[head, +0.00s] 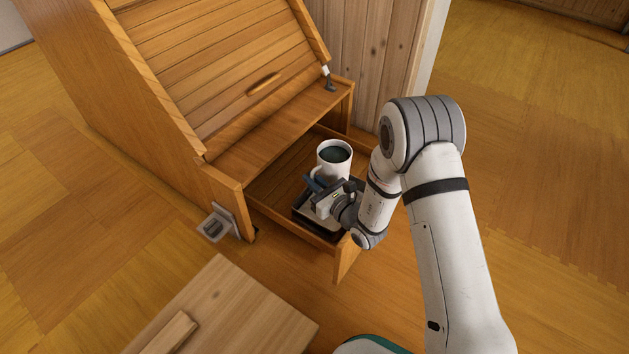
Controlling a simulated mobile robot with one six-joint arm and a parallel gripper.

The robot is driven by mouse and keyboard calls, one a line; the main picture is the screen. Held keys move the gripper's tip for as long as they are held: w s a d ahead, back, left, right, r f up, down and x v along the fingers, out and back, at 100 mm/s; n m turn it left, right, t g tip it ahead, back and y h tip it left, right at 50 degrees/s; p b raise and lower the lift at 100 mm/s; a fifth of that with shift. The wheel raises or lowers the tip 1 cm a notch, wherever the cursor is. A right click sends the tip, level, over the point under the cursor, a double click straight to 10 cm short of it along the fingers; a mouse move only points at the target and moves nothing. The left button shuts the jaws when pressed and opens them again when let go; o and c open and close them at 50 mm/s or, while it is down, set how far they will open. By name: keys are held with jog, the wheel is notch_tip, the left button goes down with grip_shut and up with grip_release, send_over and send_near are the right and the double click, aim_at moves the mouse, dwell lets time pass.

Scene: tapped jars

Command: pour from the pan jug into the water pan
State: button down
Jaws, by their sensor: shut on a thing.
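The pan jug (332,171) is a white, mug-shaped vessel with a dark surface showing inside its rim. It looks upright or nearly so. My gripper (315,182) is at the jug's lower left, where its handle shows, and is shut on it. The fingers partly hide the handle. The water pan (301,222) looks like a dark, shallow tray at the front of the open drawer-like compartment, below my gripper. My gripper and wrist cover much of the pan, so I cannot see its contents. I cannot tell the exact gap between jug and pan.
A wooden cabinet (75,75) with a slatted sloping lid (205,65) stands around the open compartment (272,192). A grey metal fitting (216,224) sits at its left front corner. A wooden table or box (235,315) is in front. Open floor (550,150) lies to the right.

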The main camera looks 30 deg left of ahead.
jog(key=shift+f+b, duration=0.95)
jog(key=shift+f, duration=0.65)
jog(key=r+h, duration=0.1)
jog(key=r+m+p, duration=0.1)
jog(key=s+d+r+m+g+h+p, duration=0.1)
jog(key=shift+s+r+h, duration=0.1)
jog(key=shift+r+h, duration=0.2)
jog(key=shift+r+m+g+h+p, duration=0.3)
jog(key=shift+m+g+p, duration=0.25)
jog(key=shift+p, duration=1.05)
jog(key=shift+s+f, duration=0.1)
jog(key=shift+d+r+m+g+h+p, duration=0.25)
jog(key=shift+r+m+h+p, duration=0.1)
jog(key=shift+p, duration=0.85)
